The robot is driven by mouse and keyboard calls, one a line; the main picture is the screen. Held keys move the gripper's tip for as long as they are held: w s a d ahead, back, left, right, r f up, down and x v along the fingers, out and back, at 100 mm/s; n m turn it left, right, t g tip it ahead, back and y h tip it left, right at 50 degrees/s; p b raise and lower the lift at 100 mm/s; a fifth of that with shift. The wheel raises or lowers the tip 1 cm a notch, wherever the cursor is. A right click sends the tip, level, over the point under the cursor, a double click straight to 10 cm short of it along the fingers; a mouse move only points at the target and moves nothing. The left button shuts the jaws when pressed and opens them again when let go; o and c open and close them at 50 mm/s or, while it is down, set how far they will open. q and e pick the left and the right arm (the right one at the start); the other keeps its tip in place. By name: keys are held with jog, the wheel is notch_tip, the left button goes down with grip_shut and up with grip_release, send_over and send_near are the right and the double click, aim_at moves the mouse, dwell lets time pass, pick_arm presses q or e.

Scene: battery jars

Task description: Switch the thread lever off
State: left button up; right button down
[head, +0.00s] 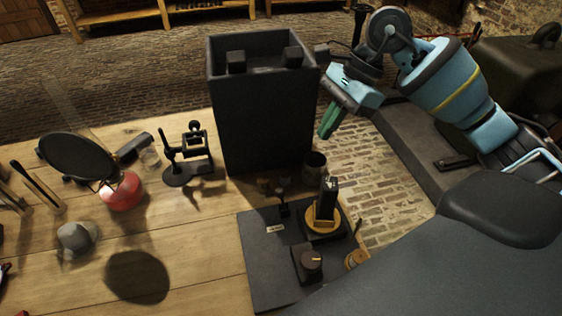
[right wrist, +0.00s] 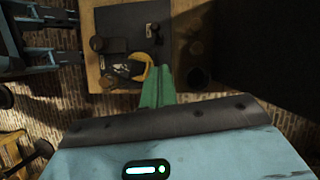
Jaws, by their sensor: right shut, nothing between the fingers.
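A dark control board (head: 258,270) lies on the wooden table and carries several controls. A tall black lever (head: 327,190) stands upright on a yellow ring (head: 325,222). A smaller black lever (head: 283,203) stands behind a small label plate. I cannot tell which of these is the thread lever. My right gripper (head: 328,122) is shut and empty, in the air above and behind the board, apart from both levers. In the right wrist view its green fingers (right wrist: 159,86) overlap the yellow ring (right wrist: 139,73) in the picture. My left gripper is not in view.
A tall black box (head: 260,120) stands behind the board. A dark cup (head: 315,165) is beside its base. A black knob (head: 311,260) sits at the board's front. A stand (head: 188,160), a red jar (head: 122,192) and a grey lidded thing (head: 76,238) occupy the left.

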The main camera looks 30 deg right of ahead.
jog(key=p, duration=0.2)
send_near(282, 200)
jog(key=a+x, duration=0.1)
jog(key=x, duration=0.2)
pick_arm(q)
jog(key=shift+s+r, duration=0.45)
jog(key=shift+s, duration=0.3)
pick_arm(e)
jog(key=shift+w+d, duration=0.15)
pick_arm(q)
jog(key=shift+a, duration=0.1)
pick_arm(e)
jog(key=a, duration=0.1)
jog(key=w+a+b, duration=0.1)
jog(key=a, duration=0.1)
jog(key=shift+a, duration=0.2)
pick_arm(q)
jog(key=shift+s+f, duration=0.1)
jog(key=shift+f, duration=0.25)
pick_arm(e)
jog(key=shift+a, duration=0.25)
jog(key=shift+d, duration=0.1)
